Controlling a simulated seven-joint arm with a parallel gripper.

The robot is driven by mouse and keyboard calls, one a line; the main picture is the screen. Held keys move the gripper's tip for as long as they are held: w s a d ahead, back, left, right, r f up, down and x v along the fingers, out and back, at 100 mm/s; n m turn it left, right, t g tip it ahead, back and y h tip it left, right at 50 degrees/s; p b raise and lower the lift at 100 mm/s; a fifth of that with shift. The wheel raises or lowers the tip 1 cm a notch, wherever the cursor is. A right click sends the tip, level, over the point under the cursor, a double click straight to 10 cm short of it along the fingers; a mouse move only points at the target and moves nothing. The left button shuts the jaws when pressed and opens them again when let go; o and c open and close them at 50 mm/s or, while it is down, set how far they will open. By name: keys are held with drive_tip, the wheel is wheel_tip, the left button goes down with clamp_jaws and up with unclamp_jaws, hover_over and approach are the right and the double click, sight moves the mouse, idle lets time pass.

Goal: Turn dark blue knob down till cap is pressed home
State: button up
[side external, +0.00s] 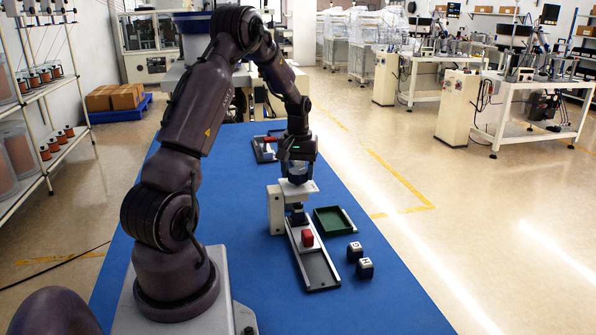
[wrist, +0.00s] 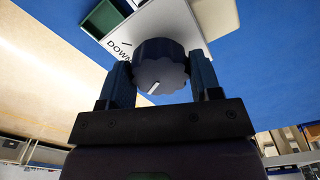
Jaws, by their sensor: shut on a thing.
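The dark blue knob (wrist: 160,62) sits on top of a pale press (side external: 277,212), whose plate also shows in the wrist view (wrist: 190,22). The knob has a fluted rim and a white pointer line. The word DOWN and a dark mark are on the plate beside it. My gripper (wrist: 161,72) points down at the press, with one finger on each side of the knob, shut on it. It also shows in the side view (side external: 297,179). A dark block (side external: 298,216) is under the press head; I cannot tell the cap's seating.
A grey track (side external: 318,270) runs forward from the press with a red block (side external: 307,238) on it. Another tray (side external: 262,154) lies behind. The blue table is clear at front right.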

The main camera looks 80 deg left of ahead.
sight(298, 171)
drive_tip(key=m, duration=0.4)
drive_tip(key=shift+m, duration=0.4)
drive_tip(key=m, duration=0.3)
drive_tip(key=shift+r+m, duration=0.1)
drive_tip(key=shift+m, duration=0.2)
drive_tip(key=m, duration=0.4)
drive_tip(key=shift+m, duration=1.8)
drive_tip(key=o, duration=0.9)
drive_tip(key=shift+o, duration=0.2)
wheel_tip(298, 171, up, 13)
